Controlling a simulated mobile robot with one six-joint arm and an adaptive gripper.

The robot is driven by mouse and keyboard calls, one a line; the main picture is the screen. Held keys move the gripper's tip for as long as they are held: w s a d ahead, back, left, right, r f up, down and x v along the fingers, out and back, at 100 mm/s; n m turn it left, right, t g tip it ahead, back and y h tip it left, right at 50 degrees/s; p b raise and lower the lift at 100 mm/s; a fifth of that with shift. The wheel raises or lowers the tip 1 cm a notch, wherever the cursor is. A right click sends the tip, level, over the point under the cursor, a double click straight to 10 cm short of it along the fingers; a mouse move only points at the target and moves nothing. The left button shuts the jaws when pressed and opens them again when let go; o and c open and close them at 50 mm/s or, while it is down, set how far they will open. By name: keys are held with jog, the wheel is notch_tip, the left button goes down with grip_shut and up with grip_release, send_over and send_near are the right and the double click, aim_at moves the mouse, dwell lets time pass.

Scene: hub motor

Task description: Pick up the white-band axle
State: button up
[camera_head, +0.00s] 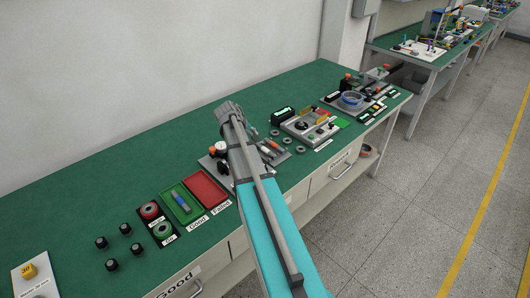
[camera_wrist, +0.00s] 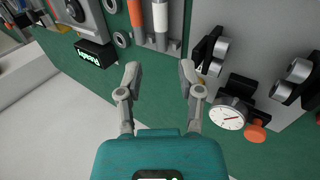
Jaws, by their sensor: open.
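My gripper (camera_wrist: 160,72) is open and empty in the wrist view, its two fingers apart over the green bench top. In the head view the axles (camera_head: 271,146) are small beside my arm.
A dial gauge (camera_wrist: 228,117) and a grey fixture plate with black clamps (camera_wrist: 208,48) are close to the right finger. A lit black sign (camera_wrist: 95,53) is at left. In the head view a green tray (camera_head: 181,205) holds a blue-banded axle beside an empty red tray (camera_head: 207,188).

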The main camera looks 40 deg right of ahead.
jog(key=b, duration=0.6)
send_near(265, 149)
jog(key=shift+x, duration=2.1)
jog(key=shift+s+a, duration=0.1)
jog(key=shift+s, duration=0.05)
jog(key=shift+f+b, duration=0.15)
jog(key=shift+b, duration=0.15)
jog(key=b+x, duration=0.2)
jog(key=x, duration=0.1)
jog(key=shift+w+f+b, duration=0.1)
jog(key=shift+w+b, duration=0.15)
jog(key=shift+b, duration=0.1)
jog(key=shift+b+x, duration=0.7)
jog(key=shift+x, duration=0.2)
grip_shut()
